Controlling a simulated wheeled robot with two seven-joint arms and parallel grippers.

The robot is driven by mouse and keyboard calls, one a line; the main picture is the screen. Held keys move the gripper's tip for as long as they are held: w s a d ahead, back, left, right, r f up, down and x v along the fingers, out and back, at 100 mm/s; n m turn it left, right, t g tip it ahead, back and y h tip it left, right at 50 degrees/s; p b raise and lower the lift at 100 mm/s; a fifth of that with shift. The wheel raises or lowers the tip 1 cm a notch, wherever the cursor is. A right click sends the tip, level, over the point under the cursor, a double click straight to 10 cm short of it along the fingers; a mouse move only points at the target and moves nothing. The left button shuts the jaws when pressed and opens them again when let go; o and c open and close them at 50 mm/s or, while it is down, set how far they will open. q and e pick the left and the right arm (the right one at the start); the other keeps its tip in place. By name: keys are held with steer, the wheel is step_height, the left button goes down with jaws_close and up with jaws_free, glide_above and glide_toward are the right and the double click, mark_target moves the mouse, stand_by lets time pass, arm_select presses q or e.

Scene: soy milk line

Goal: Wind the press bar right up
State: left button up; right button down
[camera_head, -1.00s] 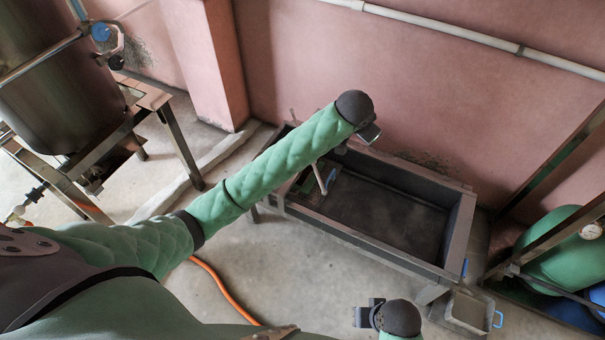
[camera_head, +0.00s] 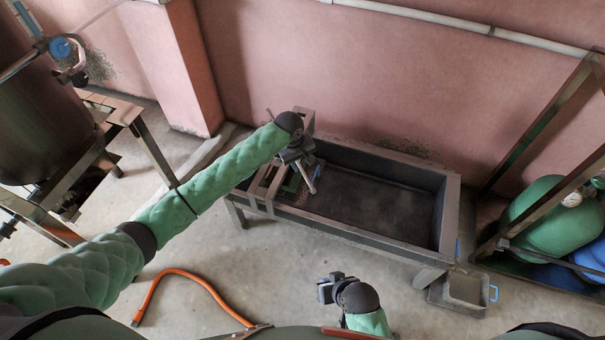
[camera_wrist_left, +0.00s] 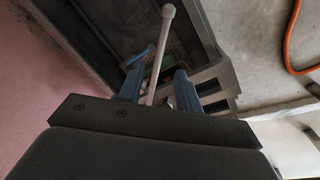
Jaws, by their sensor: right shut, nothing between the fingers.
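The press stands at the left end of a dark trough (camera_head: 385,205), with a metal frame (camera_head: 268,185) and green parts low inside it. A pale press bar (camera_head: 314,178) sticks out below my left gripper (camera_head: 297,160), which is over the press. In the left wrist view the bar (camera_wrist_left: 161,55), with a round knob at its end, runs between the two blue fingers of the left gripper (camera_wrist_left: 158,88). These fingers are apart, with space on both sides of the bar. My right gripper (camera_head: 325,290) is shut and empty in front of the trough.
A grey bin (camera_head: 462,292) with a blue handle stands at the trough's right leg. Green tanks (camera_head: 535,215) are in a rack at the right. A large vessel (camera_head: 45,125) on a stand is at the left. An orange hose (camera_head: 195,280) lies on the floor.

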mark_target(306, 177)
arm_select(q)
steer(key=shift+w+d+f, duration=0.1)
steer(key=shift+d+f, duration=0.1)
steer(key=shift+f, duration=1.1)
steer(key=shift+w+d+f, duration=0.15)
steer(key=shift+d+f, duration=0.1)
steer(key=shift+f, duration=1.05)
steer(key=shift+w+d+f, duration=0.1)
steer(key=shift+d+f, duration=0.1)
steer(key=shift+f, duration=1.1)
steer(key=shift+c, duration=0.2)
jaws_close()
